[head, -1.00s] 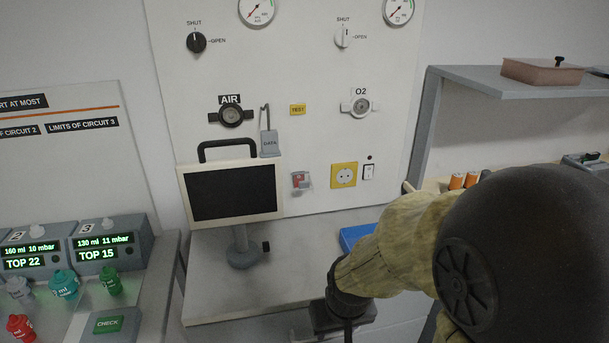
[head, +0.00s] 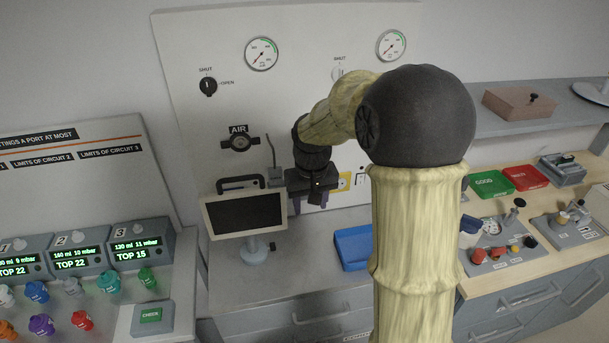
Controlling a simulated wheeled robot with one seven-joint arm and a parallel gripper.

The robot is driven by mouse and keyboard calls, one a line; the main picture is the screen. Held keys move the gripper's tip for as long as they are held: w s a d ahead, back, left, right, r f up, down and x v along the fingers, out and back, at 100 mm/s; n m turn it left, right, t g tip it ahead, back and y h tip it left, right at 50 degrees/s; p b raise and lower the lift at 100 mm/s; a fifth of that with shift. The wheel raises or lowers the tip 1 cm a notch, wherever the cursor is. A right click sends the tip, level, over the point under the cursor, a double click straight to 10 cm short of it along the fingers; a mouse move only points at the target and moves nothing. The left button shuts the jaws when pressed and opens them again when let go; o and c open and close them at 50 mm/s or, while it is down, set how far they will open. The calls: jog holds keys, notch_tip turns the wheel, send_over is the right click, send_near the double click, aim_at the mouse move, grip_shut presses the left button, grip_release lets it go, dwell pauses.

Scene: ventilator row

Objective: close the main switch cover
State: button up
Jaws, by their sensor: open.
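My gripper (head: 311,203) is in front of the white wall panel (head: 190,60), just right of the monitor and left of the yellow socket (head: 344,181). Its jaws point down and toward the panel, open, with nothing seen between them. The main switch and its cover are hidden behind my gripper and wrist, so I cannot tell how the cover stands or whether the gripper touches it.
The monitor (head: 245,214) stands on the grey counter close left of my gripper. A blue tray (head: 353,250) lies on the counter below. A shelf (head: 480,124) and a wooden bench with devices are at the right. Numbered units (head: 142,248) stand at the left.

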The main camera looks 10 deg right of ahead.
jog(key=w+d+r+g+p, duration=0.1)
jog(key=w+r+p, duration=0.3)
jog(key=w+r, duration=0.4)
jog(key=w, duration=0.5)
jog(key=shift+w+d+m+p, duration=0.2)
jog(key=shift+d+m+p, duration=0.1)
jog(key=shift+p, duration=0.1)
notch_tip(320, 180, down, 16)
jog(key=p, duration=0.4)
jog(key=shift+a+f, duration=0.1)
jog(key=shift+f, duration=0.05)
jog(key=shift+w+f, duration=0.1)
jog(key=shift+f, duration=0.4)
jog(key=shift+c, duration=0.7)
jog(key=c, duration=0.9)
